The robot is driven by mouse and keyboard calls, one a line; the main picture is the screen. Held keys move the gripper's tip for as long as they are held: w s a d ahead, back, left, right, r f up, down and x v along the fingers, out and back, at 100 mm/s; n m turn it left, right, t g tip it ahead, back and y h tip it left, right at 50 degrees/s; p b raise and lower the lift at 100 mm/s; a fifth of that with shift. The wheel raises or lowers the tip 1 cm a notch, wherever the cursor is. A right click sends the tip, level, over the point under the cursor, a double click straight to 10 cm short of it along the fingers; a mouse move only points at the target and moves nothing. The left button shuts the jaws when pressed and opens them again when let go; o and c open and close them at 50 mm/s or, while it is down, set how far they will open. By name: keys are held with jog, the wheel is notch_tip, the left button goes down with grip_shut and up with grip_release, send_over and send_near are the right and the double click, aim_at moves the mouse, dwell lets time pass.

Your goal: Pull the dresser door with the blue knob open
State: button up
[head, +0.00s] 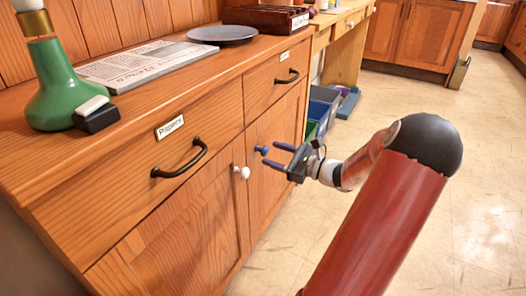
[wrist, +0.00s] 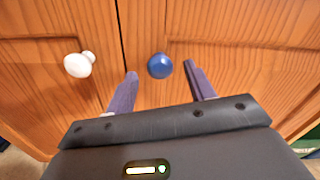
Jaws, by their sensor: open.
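The blue knob (head: 263,150) is on the right-hand dresser door (head: 272,182), close to the seam between the two doors. The door looks shut. In the wrist view the blue knob (wrist: 159,66) lies ahead of and between the fingertips. My gripper (head: 280,156) is open, with its fingers pointing at the knob; it also shows in the wrist view (wrist: 160,70). The fingers hold nothing, and I cannot tell whether either one touches the knob. A white knob (wrist: 79,65) is on the left-hand door, left of my fingers; it also shows in the head view (head: 243,172).
Above the doors are two drawers with dark handles (head: 180,160) (head: 287,77). On the dresser top are a green lamp (head: 58,88), a newspaper (head: 140,63) and a grey plate (head: 222,34). Bins (head: 322,105) stand beyond the dresser. The floor (head: 480,190) to the right is clear.

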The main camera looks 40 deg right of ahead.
aim_at(268, 152)
jog(key=shift+x, duration=1.9)
grip_shut()
